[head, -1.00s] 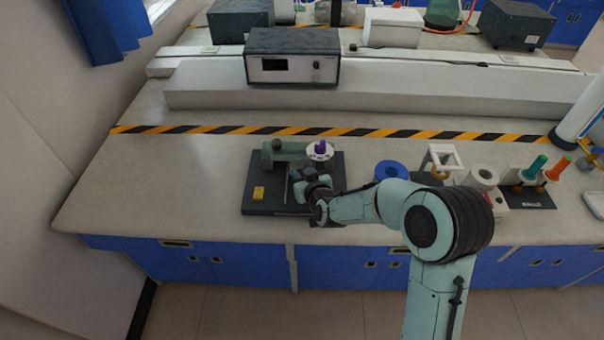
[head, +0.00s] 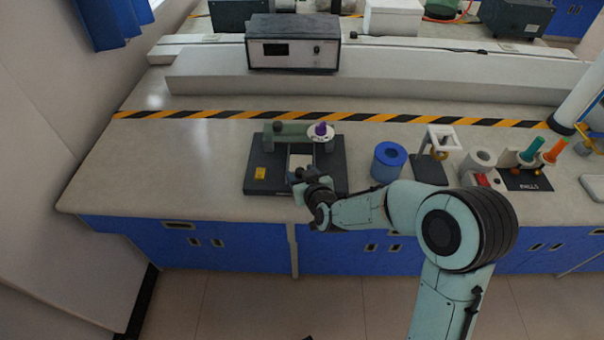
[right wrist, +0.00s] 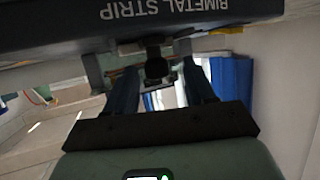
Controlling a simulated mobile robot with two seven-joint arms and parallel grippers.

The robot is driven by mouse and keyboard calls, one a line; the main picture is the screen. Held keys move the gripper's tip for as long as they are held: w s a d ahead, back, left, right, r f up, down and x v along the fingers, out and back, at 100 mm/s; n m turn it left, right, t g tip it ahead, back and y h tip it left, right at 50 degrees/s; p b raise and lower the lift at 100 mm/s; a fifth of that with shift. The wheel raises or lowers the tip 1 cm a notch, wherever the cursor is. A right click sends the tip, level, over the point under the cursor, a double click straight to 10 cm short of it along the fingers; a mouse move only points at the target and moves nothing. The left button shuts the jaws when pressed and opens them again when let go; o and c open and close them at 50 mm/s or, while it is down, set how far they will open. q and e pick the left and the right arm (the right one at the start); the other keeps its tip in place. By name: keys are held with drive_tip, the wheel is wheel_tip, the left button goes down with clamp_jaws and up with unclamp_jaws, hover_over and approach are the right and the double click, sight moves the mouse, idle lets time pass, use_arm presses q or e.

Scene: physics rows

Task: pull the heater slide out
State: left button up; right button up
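The bimetal strip apparatus (head: 258,181) is a dark base on the bench with a green-grey body (head: 290,131) and a purple knob (head: 320,129) on a white dial. A pale patch (head: 300,160) shows in the base just behind my right gripper (head: 298,177); I cannot tell whether it is the slide's face or a gap. In the right wrist view, the base's lettered edge (right wrist: 180,14) crosses the top. A small black knob (right wrist: 154,67) appears between my right gripper's (right wrist: 161,64) two dark fingers, with visible space on both sides. My left gripper is out of view.
A striped tape line (head: 400,118) and a meter box (head: 293,44) lie behind. The bench's left side is clear.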

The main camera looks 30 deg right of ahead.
drive_tip(key=b+v, duration=0.1)
drive_tip(key=v, duration=1.2)
drive_tip(key=shift+s, duration=0.2)
